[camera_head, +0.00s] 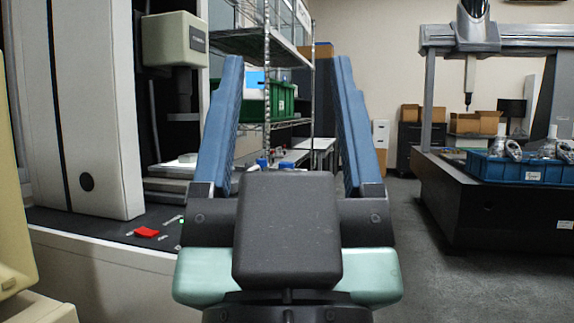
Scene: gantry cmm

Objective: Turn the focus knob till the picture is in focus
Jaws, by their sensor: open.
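My gripper (288,62) is in the middle of the view, with two long blue fingers pointing up and away. The fingers stand wide apart with nothing between them. No focus knob can be made out for certain. No focus picture can be read.
A measuring machine with a cream head (173,40) stands at the left; a red item (146,232) lies on its dark base. A wire rack (265,110) stands behind my fingers. At the right, a gantry machine (470,205) bears a blue crate (520,168). Grey floor is clear before it.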

